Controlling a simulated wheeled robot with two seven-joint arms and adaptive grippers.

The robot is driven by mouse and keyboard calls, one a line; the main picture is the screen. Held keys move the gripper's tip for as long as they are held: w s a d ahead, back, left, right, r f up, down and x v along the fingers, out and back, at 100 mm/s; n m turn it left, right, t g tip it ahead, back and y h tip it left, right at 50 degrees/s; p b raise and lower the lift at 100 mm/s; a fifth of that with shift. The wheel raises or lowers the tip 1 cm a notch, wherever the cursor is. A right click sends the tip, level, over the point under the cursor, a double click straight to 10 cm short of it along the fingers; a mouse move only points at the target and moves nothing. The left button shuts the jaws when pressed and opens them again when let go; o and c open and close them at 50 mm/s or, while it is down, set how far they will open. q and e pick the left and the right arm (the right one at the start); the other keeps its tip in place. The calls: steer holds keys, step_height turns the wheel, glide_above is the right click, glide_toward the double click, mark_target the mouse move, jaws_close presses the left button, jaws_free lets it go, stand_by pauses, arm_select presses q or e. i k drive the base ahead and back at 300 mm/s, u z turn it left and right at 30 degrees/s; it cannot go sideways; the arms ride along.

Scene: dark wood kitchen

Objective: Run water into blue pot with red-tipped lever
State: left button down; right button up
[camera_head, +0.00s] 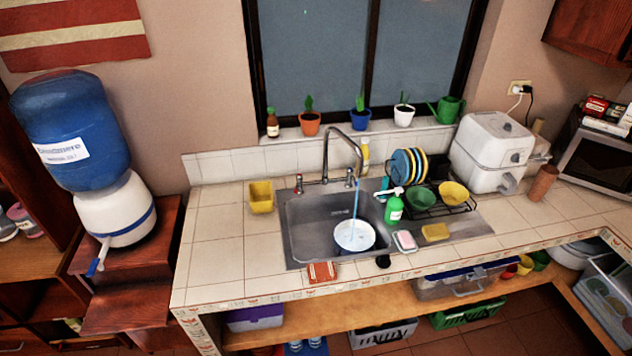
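A steel sink (308,222) is set in the tiled counter. A curved faucet (326,150) rises behind it, with its spout over the basin. A lever with a reddish tip (299,184) stands left of the faucet's base. A second lever (350,178) stands right of it; its tip colour is hard to tell. A round pot (343,246) with a pale inside and a bluish rim stands upright in the sink. A thin blue stream (356,205) runs from the spout down into the pot. Neither of my grippers is in view.
A green soap bottle (394,208), a pink soap bar (405,241) and a yellow sponge (435,232) are right of the basin. A dish rack (455,208) holds plates and bowls. A yellow container (261,197) stands left. The left counter (217,250) is mostly clear.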

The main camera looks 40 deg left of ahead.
mark_target(299, 176)
steer(key=u, duration=0.3)
steer(key=i, duration=0.7)
steer(key=u, duration=0.5)
